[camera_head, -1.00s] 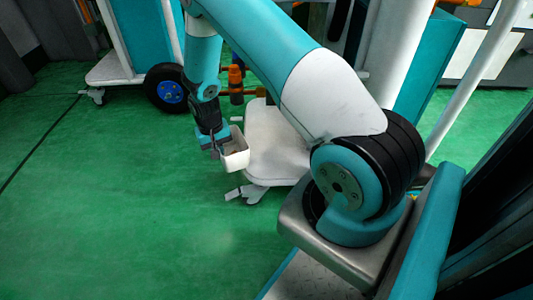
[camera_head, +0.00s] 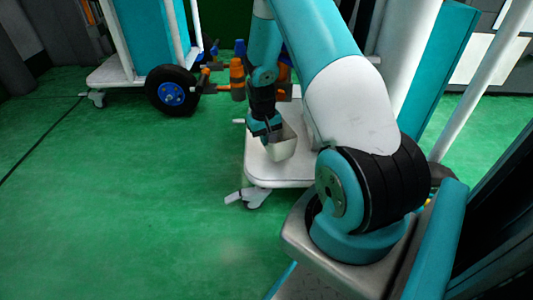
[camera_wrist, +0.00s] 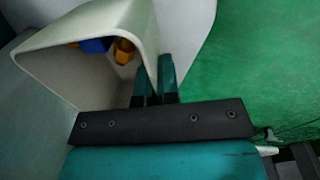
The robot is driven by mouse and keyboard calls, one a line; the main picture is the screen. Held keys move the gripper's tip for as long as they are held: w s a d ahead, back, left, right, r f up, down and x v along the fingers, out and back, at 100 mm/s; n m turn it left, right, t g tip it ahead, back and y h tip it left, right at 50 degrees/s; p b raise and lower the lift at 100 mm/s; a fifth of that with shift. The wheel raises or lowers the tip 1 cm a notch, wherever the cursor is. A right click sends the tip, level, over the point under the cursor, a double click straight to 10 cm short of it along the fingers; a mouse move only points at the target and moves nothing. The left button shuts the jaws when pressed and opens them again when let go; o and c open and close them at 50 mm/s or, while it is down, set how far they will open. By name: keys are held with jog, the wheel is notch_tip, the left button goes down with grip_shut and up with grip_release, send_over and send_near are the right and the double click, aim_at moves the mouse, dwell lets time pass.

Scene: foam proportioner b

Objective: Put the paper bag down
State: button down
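The paper bag (camera_head: 283,147) is pale and open at the top. My gripper (camera_head: 270,135) is shut on one of its side walls. In the wrist view the two teal fingers (camera_wrist: 155,82) pinch the wall of the bag (camera_wrist: 75,88), and its wide opening faces the camera. Blue and orange pieces show within the opening; I cannot tell whether they lie inside. In the head view the bag appears over the white cart platform (camera_head: 262,173), slightly tilted. I cannot tell whether it touches the platform.
A teal cart with a black wheel (camera_head: 172,89) is at the back left. A caster (camera_head: 250,198) sticks out at the platform's front corner. The green floor (camera_head: 120,200) at left is clear.

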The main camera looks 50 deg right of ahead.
aim_at(267, 151)
notch_tip(267, 151, down, 6)
jog(key=b, duration=0.4)
jog(key=shift+r, duration=0.2)
jog(key=shift+d+b, duration=0.2)
jog(key=shift+b, duration=0.1)
jog(key=shift+r, duration=0.2)
jog(key=c, duration=1.7)
grip_release()
jog(key=shift+f, duration=0.15)
jog(key=shift+c, duration=0.2)
jog(key=o, duration=0.4)
